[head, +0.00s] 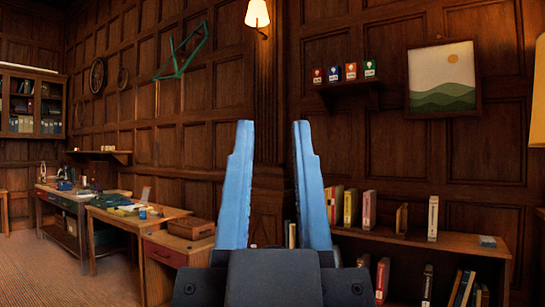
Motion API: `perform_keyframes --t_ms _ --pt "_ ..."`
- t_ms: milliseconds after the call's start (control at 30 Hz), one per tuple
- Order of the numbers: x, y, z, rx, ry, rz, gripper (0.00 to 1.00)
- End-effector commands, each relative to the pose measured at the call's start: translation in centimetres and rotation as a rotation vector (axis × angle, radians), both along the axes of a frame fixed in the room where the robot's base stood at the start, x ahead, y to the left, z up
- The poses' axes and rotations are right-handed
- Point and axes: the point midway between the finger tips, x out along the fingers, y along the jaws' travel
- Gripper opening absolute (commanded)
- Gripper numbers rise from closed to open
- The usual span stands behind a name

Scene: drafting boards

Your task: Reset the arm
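My gripper (272,128) is in the middle of the head view, pointing up. Its two blue fingers stand well apart, and nothing is between them. The dark gripper body shows at the bottom edge. The fingers are in front of the wood-panelled wall and the near end of the bookshelf, which they partly hide. The rest of my arm is not visible.
A low bookshelf (469,241) with several books stands at the right. Desks (168,212) with tools and a wooden box (191,228) stand at the left. A small wall shelf (346,86) holds small boxes. Carpeted floor (50,280) is clear at the lower left.

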Motion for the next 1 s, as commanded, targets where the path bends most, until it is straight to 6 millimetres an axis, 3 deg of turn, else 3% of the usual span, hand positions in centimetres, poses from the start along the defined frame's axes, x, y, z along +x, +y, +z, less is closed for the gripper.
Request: perform_keyframes --t_ms 200,333,467,800,1000 --pt "0.1 0.0 0.0 -0.002 0.003 -0.001 0.34" --pt "0.1 0.0 1.2 -0.003 0.004 -0.001 0.34" --pt "0.1 0.0 3.7 -0.004 0.004 -0.001 0.34" --pt "0.2 0.1 12.4 -0.004 0.005 0.0 0.34" --pt "0.2 0.1 13.3 -0.004 0.005 0.0 0.34"
